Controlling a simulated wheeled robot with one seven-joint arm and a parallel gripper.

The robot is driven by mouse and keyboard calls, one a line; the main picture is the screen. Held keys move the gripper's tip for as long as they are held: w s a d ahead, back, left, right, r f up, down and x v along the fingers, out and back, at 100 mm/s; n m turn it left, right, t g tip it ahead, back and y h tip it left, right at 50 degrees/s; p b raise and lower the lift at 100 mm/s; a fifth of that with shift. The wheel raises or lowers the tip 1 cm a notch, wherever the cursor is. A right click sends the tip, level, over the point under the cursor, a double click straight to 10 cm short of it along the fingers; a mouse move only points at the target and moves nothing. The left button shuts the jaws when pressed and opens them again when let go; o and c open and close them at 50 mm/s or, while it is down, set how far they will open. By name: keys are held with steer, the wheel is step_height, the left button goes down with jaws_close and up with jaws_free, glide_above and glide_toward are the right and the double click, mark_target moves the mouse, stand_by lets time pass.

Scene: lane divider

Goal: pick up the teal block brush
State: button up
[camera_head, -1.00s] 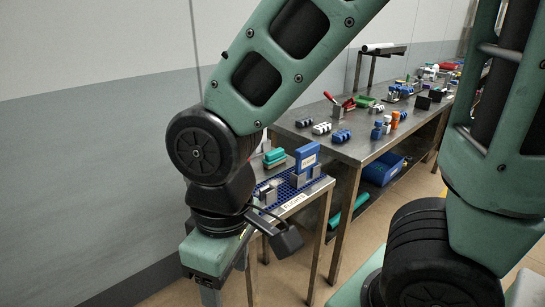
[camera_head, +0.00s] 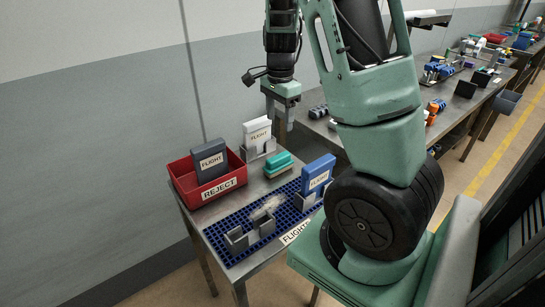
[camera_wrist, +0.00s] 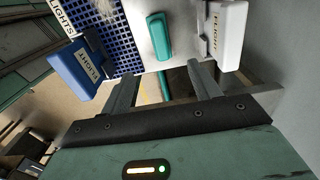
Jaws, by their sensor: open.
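The teal block brush (camera_head: 279,162) lies on the small metal table, between the white box and the blue box. It is teal on top with a paler layer beneath. In the wrist view the brush (camera_wrist: 159,36) shows beyond the fingertips, roughly centred between them. My gripper (camera_head: 282,112) hangs above and behind the brush in the head view, apart from it. In the wrist view my gripper (camera_wrist: 161,72) has its two fingers spread with nothing between them.
A white FLIGHT box (camera_head: 257,133) stands behind the brush. A blue FLIGHT box (camera_head: 318,174) stands in front-right on a blue grid mat (camera_head: 228,224) with grey holders. A red REJECT bin (camera_head: 181,183) holding a dark box (camera_head: 209,161) is left. A longer cluttered table (camera_head: 466,107) stands right.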

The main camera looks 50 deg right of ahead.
mark_target(279, 156)
step_height(279, 156, down, 12)
steer(key=shift+a+r+b, duration=0.1)
steer(key=shift+b, duration=0.35)
step_height(279, 156, down, 5)
steer(key=c, duration=1.1)
